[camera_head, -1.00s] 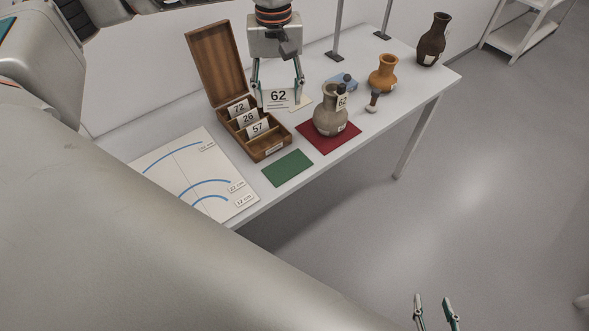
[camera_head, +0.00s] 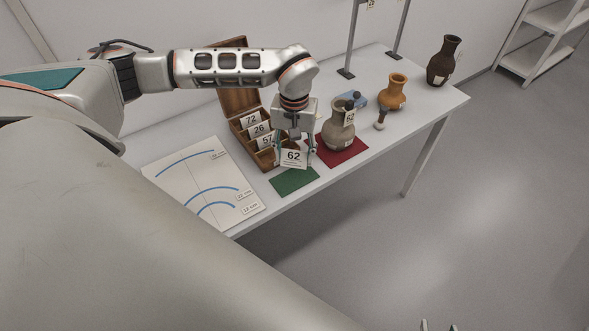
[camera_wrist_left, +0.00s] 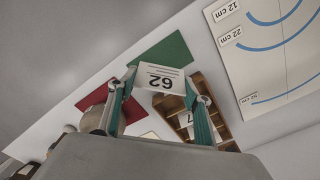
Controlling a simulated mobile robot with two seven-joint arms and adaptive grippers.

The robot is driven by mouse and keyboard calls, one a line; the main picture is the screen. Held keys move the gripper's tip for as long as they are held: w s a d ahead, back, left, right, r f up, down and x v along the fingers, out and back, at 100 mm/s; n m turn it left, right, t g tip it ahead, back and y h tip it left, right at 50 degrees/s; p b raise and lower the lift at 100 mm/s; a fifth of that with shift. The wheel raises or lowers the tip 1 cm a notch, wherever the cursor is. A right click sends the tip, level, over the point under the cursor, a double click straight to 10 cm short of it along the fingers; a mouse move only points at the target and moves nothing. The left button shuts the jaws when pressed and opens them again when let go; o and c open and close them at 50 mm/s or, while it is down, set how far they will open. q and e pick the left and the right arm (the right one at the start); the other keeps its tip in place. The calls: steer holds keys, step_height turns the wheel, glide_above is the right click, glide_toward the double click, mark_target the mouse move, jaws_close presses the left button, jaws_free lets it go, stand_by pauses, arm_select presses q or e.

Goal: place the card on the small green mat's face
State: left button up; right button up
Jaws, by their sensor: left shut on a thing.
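The white card marked 62 (camera_head: 293,157) is held between the fingers of my left gripper (camera_head: 293,150), close to the small green mat's back edge in the head view. The card also shows in the left wrist view (camera_wrist_left: 160,77), gripped at both side edges. The green mat (camera_head: 295,183) lies flat and bare at the table's front edge; it shows behind the card in the left wrist view (camera_wrist_left: 172,50). I cannot tell whether the card touches the mat. My right gripper (camera_head: 438,326) barely shows at the bottom edge; only its fingertips are visible, apart and with nothing seen between them.
A wooden box (camera_head: 266,163) with cards 72, 26 and 57 stands left of the gripper. A grey jug (camera_head: 339,131) stands on a red mat (camera_head: 352,153) to the right. A chart board (camera_head: 180,185) lies at left. Other vases stand farther right.

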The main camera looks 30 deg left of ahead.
mark_target(295, 178)
arm_select(q)
steer(key=shift+f, duration=3.3)
steer(key=shift+f, duration=0.1)
steer(key=o, duration=0.7)
steer(key=shift+o, duration=0.2)
